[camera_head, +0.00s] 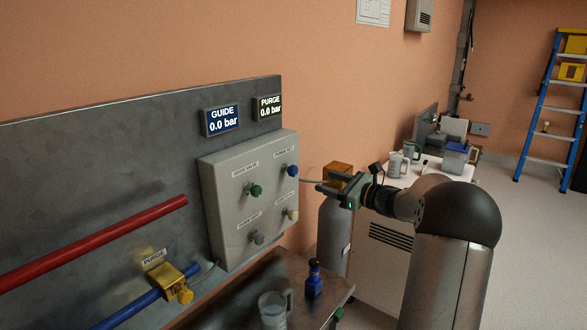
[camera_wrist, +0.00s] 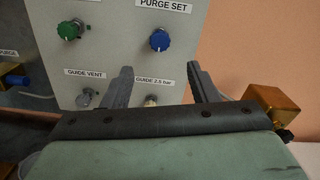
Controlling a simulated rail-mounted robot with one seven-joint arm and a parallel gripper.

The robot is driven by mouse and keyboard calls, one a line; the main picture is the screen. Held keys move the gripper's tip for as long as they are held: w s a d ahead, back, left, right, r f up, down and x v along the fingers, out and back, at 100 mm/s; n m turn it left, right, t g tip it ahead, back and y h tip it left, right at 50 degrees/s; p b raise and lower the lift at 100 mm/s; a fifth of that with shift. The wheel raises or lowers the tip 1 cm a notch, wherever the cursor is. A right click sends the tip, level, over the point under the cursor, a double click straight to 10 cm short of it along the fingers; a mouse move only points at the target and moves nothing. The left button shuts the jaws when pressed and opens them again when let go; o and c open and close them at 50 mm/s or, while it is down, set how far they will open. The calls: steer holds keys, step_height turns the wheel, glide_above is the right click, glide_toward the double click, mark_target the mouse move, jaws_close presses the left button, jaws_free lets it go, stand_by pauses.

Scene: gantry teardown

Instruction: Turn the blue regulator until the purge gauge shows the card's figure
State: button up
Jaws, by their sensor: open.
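The blue regulator knob (camera_head: 292,170) sits at the upper right of the grey control box, under a label that reads PURGE SET in the wrist view (camera_wrist: 160,40). The purge gauge (camera_head: 269,107) shows 0.0 bar. My gripper (camera_head: 320,186) is open and empty, in front of the box and to the right of the knob in the head view. In the wrist view its fingers (camera_wrist: 160,75) point toward the panel below the blue knob, apart from it. A paper (camera_head: 373,11) on the wall is too small to read.
The box also bears a green knob (camera_wrist: 70,30), a grey knob (camera_wrist: 86,98) and a cream knob (camera_head: 292,215); one label reads GUIDE 2.5 bar. The guide gauge (camera_head: 222,120) shows 0.0 bar. A jug (camera_head: 274,308) and blue bottle (camera_head: 314,282) stand below.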

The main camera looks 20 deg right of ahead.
mark_target(295, 172)
steer(key=p+x, duration=0.3)
steer(key=x, duration=1)
steer(key=shift+w+f+p, duration=0.1)
steer(key=shift+w+p, duration=0.05)
steer(key=shift+p, duration=0.25)
steer(key=c, duration=1)
